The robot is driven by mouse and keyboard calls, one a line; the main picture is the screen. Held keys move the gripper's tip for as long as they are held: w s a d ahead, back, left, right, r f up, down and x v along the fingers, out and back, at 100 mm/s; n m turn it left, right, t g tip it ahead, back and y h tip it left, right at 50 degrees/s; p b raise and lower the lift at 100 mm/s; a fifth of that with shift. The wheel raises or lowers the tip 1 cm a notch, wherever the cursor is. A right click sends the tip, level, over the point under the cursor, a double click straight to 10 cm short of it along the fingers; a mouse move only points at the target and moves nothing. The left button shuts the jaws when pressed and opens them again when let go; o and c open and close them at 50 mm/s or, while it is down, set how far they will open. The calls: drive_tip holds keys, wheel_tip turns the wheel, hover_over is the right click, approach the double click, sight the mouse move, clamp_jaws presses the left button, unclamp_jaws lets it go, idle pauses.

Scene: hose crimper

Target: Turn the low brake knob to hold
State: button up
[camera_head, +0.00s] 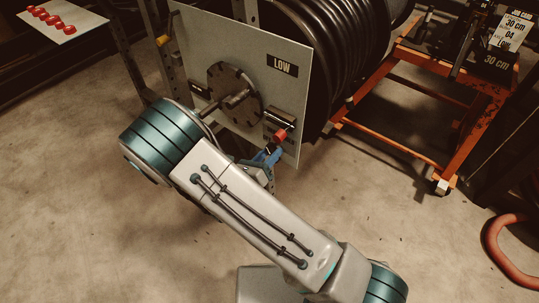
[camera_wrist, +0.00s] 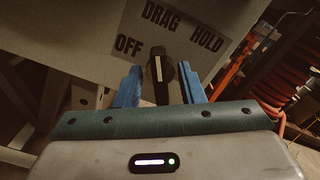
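The low brake knob (camera_wrist: 159,70) is black with a white pointer line, below the OFF, DRAG and HOLD label (camera_wrist: 172,35) in the wrist view. The line points up, roughly toward DRAG. My gripper (camera_wrist: 160,66) is open, with one blue finger on each side of the knob. A gap shows on the left; I cannot tell whether the right finger touches it. In the head view, my gripper (camera_head: 268,155) is at the lower right of the grey panel (camera_head: 245,55) marked LOW (camera_head: 283,65). The knob is not clearly distinguishable there.
A red-ended part (camera_head: 281,136) sits close above my fingers. A round dark hub (camera_head: 236,88) is on the panel, with a large black hose reel (camera_head: 335,45) behind. An orange cart (camera_head: 425,100) stands at right. A red hose (camera_head: 505,255) lies on the floor.

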drive_tip(key=c, duration=0.6)
drive_tip(key=shift+m, duration=0.4)
drive_tip(key=m, duration=0.5)
drive_tip(key=m+b, duration=0.1)
drive_tip(key=m, duration=0.5)
drive_tip(key=shift+s+d+f, duration=0.1)
drive_tip(key=shift+s+d, duration=0.05)
drive_tip(key=shift+s, duration=0.05)
drive_tip(key=o, duration=0.6)
